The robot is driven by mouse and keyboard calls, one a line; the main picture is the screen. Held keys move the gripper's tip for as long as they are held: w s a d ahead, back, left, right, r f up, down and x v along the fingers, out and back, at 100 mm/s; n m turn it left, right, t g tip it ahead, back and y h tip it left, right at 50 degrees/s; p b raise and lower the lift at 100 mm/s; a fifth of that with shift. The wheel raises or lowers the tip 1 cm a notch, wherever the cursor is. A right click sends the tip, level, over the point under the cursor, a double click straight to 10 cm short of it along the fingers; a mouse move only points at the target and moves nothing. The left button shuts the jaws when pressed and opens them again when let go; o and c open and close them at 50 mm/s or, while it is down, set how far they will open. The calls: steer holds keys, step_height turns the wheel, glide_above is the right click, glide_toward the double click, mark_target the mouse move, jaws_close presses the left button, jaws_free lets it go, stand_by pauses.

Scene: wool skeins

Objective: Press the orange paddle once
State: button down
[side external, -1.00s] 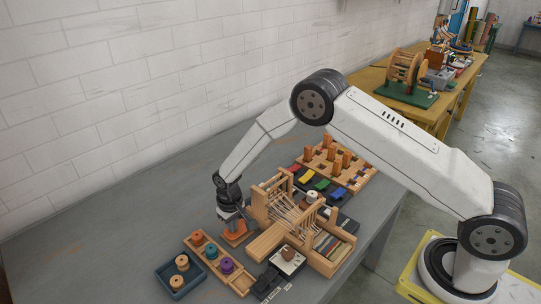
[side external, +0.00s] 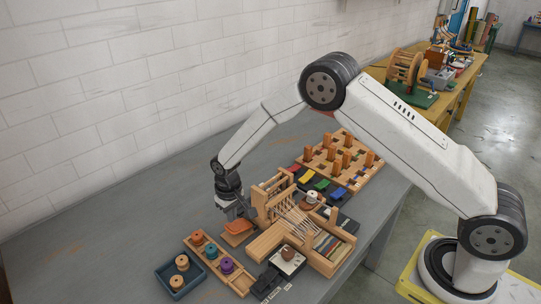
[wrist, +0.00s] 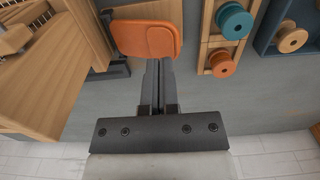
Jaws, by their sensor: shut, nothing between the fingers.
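The orange paddle (side external: 239,227) sits on a small wooden base beside the wooden loom frame, its plate raised and tilted above the base. In the wrist view the orange paddle (wrist: 147,38) is near the top, just beyond my fingertips. My gripper (side external: 243,213) is shut and empty, pointing down, close above and behind the paddle. In the wrist view the fingers of my gripper (wrist: 158,64) are together, with their tips at the paddle's near edge. Whether they touch the paddle I cannot tell.
The loom frame (side external: 262,243) stands right beside the paddle. A wooden tray (side external: 239,282) of coloured spools and a blue tray (side external: 170,286) with two spools lie in front. A pegboard (side external: 372,176) and coloured levers are behind. The grey table is bare to the left.

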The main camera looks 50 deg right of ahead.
mark_target(233, 227)
steer(key=shift+r, duration=1.95)
steer(key=shift+s+d+r, duration=0.25)
steer(key=shift+s+r, duration=0.05)
steer(key=shift+r, duration=0.15)
steer(key=s+d+r+t, duration=0.1)
steer(key=s+d+r, duration=0.1)
steer(key=s, duration=0.5)
steer(key=s+d+r, duration=0.3)
steer(key=s+r, duration=0.2)
steer(key=s, duration=0.3)
steer(key=s+d+r+t, duration=0.1)
steer(key=s+d+r, duration=0.2)
steer(key=s, duration=0.4)
steer(key=shift+s+d+r+t, duration=0.15)
steer(key=shift+d+r+t, duration=0.05)
steer(key=shift+r+t, duration=0.1)
